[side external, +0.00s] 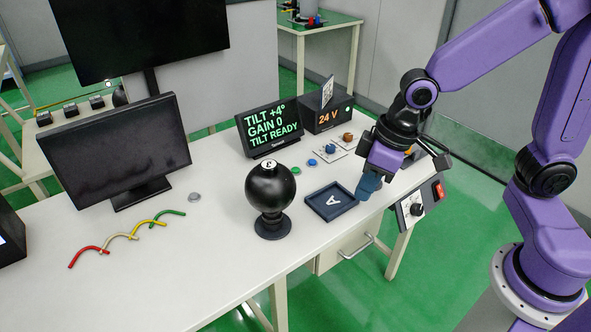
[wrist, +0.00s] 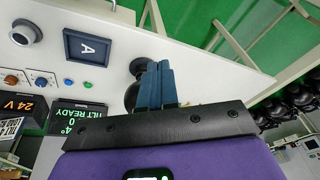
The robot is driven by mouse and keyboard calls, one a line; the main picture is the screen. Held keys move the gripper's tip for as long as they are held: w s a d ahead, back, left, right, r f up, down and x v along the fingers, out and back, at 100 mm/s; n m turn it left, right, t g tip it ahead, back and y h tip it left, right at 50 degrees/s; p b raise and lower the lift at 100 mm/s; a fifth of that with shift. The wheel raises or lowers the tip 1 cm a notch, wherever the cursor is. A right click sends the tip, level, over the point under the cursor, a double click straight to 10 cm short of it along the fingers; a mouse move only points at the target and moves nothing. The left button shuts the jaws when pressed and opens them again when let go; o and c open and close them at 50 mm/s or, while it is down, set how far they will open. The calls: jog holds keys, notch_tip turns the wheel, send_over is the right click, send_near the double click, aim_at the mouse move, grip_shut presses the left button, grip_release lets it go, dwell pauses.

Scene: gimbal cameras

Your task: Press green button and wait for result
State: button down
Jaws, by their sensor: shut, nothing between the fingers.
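The green button (side external: 296,170) is a small round disc on the white table, in front of a small display (side external: 267,130). It also shows in the wrist view (wrist: 88,85), left of the fingers. The display reads "TILT +4° GAIN 0 TILT READY" in green. My gripper (side external: 366,192) is above the table's right part, right of the dark tray and apart from the green button. Its blue fingers (wrist: 157,66) are together with nothing between them. A black ball on a round stand (side external: 269,197) carries a white cap with a mark; the fingers partly hide it in the wrist view.
A blue button (side external: 312,162) sits beside the green one. Behind are small knob plates (side external: 331,148) and a "24 V" box (side external: 327,113). A tray marked "A" (side external: 331,201) lies between ball and gripper. A monitor (side external: 105,148) and coloured wires (side external: 120,236) are left.

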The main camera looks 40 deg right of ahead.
jog(key=w+a+f+m+t, duration=0.1)
jog(key=w+f+m+t, duration=0.2)
jog(key=w, duration=0.8)
jog(key=m+t+h, duration=0.1)
jog(key=m+t, duration=0.3)
jog(key=m, duration=0.8)
send_over(298, 170)
notch_tip(298, 170, down, 10)
jog(key=shift+s+f+n, duration=0.1)
jog(key=shift+f+n, duration=0.05)
jog(key=shift+n, duration=0.15)
jog(key=shift+f, duration=4.25)
jog(key=shift+f, duration=0.45)
